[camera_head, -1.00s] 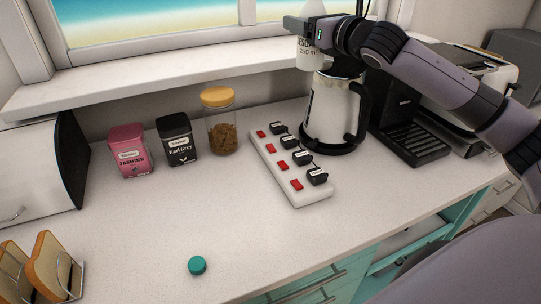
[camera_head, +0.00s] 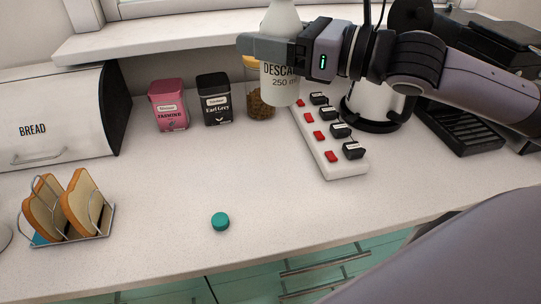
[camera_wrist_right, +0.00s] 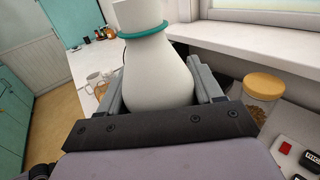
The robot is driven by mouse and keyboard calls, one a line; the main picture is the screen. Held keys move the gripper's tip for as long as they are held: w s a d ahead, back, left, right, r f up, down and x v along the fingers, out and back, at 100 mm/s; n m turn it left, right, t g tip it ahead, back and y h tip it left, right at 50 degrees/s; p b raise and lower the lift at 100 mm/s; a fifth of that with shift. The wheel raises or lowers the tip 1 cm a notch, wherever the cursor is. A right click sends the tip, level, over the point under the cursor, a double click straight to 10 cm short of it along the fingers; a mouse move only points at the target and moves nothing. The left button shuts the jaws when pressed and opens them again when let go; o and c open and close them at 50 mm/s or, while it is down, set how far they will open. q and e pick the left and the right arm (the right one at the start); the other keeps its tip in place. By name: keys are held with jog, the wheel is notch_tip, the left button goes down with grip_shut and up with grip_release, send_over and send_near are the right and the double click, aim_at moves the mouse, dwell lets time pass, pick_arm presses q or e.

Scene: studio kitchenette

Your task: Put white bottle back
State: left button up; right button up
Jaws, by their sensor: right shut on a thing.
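The white bottle (camera_head: 281,82), with dark lettering reading "DESCA..." and "250 ml", is held upright in the air by my right gripper (camera_head: 272,48). The gripper is shut around its upper body. In the right wrist view the white bottle (camera_wrist_right: 158,72) sits between both fingers, with a teal ring around its neck. In the head view it hangs in front of the cookie jar and partly hides it. A teal cap (camera_head: 220,221) lies on the counter near the front edge. My left gripper does not show.
A power strip (camera_head: 343,170) with red switches and black plugs lies right of the bottle, before a kettle (camera_head: 372,103). Pink (camera_head: 168,105) and black (camera_head: 214,99) tea tins, a bread box (camera_head: 50,125) and a toast rack (camera_head: 99,232) stand left. The counter's middle is clear.

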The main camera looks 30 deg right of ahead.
aim_at(267, 99)
jog(key=shift+y, duration=0.3)
jog(key=f+b, duration=0.1)
jog(key=f, duration=0.2)
jog(key=f+b, duration=0.2)
jog(key=f, duration=0.1)
jog(key=f+b, duration=0.2)
jog(key=f, duration=0.1)
jog(key=shift+s+a+f, duration=0.2)
jog(key=shift+s+a, duration=0.1)
jog(key=shift+a, duration=0.05)
jog(key=shift+f+b, duration=0.85)
jog(key=shift+f, duration=4.5)
jog(key=shift+f, duration=0.2)
jog(key=o, duration=1.2)
